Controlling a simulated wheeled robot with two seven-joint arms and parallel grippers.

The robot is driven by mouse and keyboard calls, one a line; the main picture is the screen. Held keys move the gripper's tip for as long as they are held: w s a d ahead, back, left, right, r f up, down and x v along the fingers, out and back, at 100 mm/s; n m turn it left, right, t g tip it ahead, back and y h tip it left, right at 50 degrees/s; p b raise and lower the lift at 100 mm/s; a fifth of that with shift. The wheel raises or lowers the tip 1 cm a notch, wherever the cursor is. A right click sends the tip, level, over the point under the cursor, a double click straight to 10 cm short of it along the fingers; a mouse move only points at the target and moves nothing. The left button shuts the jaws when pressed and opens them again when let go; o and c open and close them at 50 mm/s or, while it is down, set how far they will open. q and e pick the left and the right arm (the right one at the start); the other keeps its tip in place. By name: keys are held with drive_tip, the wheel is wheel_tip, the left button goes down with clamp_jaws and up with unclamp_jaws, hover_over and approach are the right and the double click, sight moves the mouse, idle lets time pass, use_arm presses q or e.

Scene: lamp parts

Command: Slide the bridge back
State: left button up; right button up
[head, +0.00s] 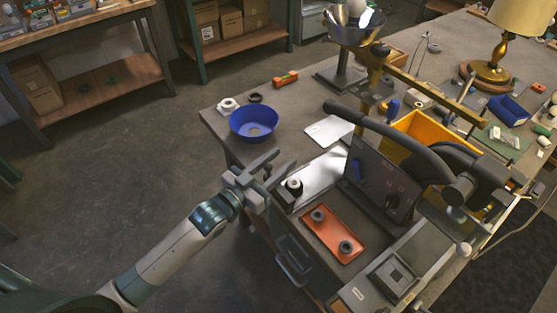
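A long brass-coloured beam (432,90) spans the bench from the metal bowl stand toward the right side; it looks like the bridge, but I cannot be sure. Dark curved tubes (412,138) and an upright dark panel (384,182) stand in front of it and hide part of its surroundings. My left gripper (273,167) is at the bench's near left edge, by a white tray, well apart from the beam. Its fingers are spread and nothing shows between them.
A blue bowl (254,122) sits at the bench's left corner. A white tray (318,178) and an orange tray (334,233) with dark rings lie near the front. A yellow bin (428,128) stands behind the panel. A metal rail (425,262) runs along the right. Floor at left is clear.

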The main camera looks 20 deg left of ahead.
use_arm(q)
drive_tip(key=shift+c, duration=0.7)
use_arm(e)
drive_tip(key=shift+w, duration=0.1)
use_arm(q)
clamp_jaws()
use_arm(e)
drive_tip(key=shift+a, duration=0.3)
use_arm(q)
drive_tip(key=x, duration=0.2)
drive_tip(key=d+x, duration=0.1)
drive_tip(key=x, duration=0.5)
drive_tip(key=shift+s+d, duration=0.25)
drive_tip(key=shift+w+d, duration=0.3)
drive_tip(key=shift+w, duration=0.05)
use_arm(e)
drive_tip(key=shift+w+f, duration=0.15)
drive_tip(key=shift+f, duration=0.1)
use_arm(q)
drive_tip(key=shift+o, duration=0.7)
unclamp_jaws()
use_arm(e)
drive_tip(key=shift+d, duration=0.15)
